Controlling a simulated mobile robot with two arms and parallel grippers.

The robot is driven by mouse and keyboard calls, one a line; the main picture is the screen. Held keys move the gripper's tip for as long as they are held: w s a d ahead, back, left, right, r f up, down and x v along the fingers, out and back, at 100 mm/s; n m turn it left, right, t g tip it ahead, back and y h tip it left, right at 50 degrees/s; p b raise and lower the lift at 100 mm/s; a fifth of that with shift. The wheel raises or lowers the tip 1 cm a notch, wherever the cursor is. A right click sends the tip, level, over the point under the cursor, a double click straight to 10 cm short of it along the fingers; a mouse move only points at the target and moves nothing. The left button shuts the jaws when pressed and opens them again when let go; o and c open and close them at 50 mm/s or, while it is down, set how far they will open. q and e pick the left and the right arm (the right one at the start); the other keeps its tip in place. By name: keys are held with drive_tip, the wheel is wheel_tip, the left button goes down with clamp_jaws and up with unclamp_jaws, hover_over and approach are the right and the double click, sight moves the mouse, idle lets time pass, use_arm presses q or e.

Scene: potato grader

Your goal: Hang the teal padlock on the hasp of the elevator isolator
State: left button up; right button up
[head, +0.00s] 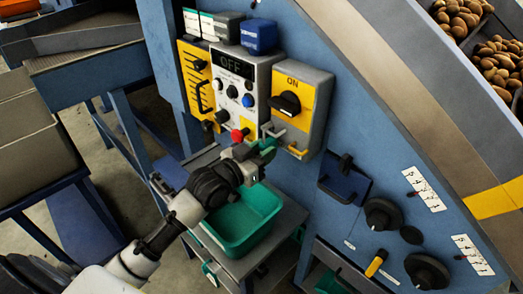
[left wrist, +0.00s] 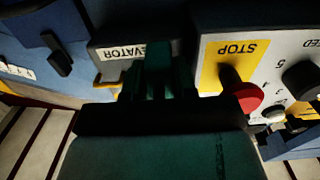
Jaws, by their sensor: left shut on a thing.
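The elevator isolator (head: 303,92) is a grey box with a yellow "ON" face and a black rotary knob. Its yellow hasp (head: 298,151) sticks out at the bottom. My left gripper (head: 259,154) is shut on the teal padlock (head: 267,145), just left of the hasp and below the isolator. In the left wrist view the teal padlock (left wrist: 157,82) is dark, in front of the "ELEVATOR" label, with a bit of the yellow hasp (left wrist: 106,83) to its left. I cannot tell whether the shackle touches the hasp. My right gripper is not in view.
A control box with an "OFF" display (head: 236,68) and a red stop button (head: 238,135) stands close left of the isolator. A green tub (head: 216,237) sits on a shelf below my gripper. Black knobs (head: 383,213) are on the blue panel at right.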

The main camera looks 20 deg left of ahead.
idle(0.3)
use_arm(q)
drive_tip(key=o, duration=1)
drive_tip(key=shift+s+a+f, duration=0.2)
drive_tip(key=shift+s, duration=0.3)
drive_tip(key=v, duration=0.9)
drive_tip(key=shift+s, duration=0.35)
drive_tip(key=shift+r, duration=0.15)
